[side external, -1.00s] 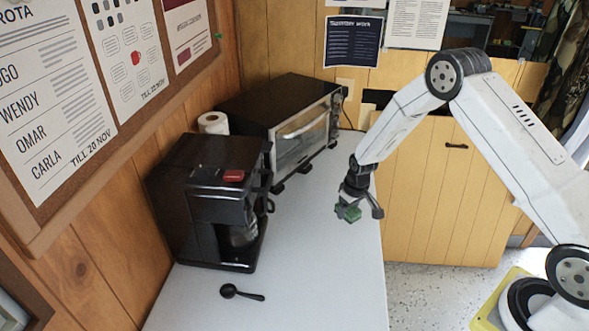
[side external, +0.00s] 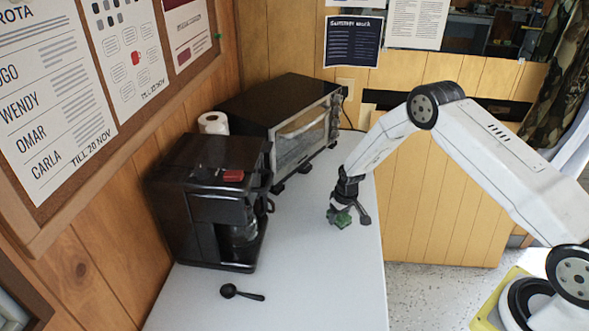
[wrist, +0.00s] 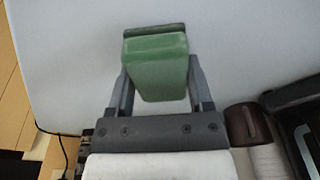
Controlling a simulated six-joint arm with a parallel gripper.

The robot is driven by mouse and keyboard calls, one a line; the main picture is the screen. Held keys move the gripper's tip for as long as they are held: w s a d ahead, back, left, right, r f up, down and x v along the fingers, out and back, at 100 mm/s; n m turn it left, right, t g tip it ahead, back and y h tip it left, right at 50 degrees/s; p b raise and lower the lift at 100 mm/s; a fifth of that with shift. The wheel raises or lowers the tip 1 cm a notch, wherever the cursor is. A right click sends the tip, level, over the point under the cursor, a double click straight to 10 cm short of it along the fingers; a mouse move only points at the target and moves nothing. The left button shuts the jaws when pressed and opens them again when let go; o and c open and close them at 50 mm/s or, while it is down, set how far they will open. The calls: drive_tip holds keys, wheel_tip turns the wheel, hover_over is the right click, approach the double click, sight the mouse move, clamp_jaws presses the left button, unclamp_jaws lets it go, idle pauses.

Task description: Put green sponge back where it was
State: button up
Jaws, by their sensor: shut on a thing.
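The green sponge (side external: 343,218) is a small block between the fingers of my gripper (side external: 348,214), over the white table near its right edge. In the wrist view the sponge (wrist: 156,68) sits between the two grey fingers of my gripper (wrist: 160,85), which is shut on it. A dark strip shows along its far edge. I cannot tell whether the sponge touches the table or hangs just above it.
A black coffee maker (side external: 205,200) stands on the white table (side external: 310,290) at left, with a toaster oven (side external: 300,135) behind it. A paper roll (side external: 213,123) stands by the wall. A black spoon (side external: 241,293) lies in front. The table around the sponge is clear.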

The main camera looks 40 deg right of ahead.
sight(343, 216)
drive_tip(key=shift+f, duration=0.85)
drive_tip(key=shift+f, duration=0.15)
drive_tip(key=o, duration=1.2)
drive_tip(key=r, duration=0.3)
drive_tip(key=s+r, duration=0.1)
drive_tip(key=r, duration=0.6)
drive_tip(key=shift+s, duration=0.2)
drive_tip(key=shift+s+r, duration=0.2)
drive_tip(key=shift+r, duration=0.85)
drive_tip(key=shift+r, duration=0.1)
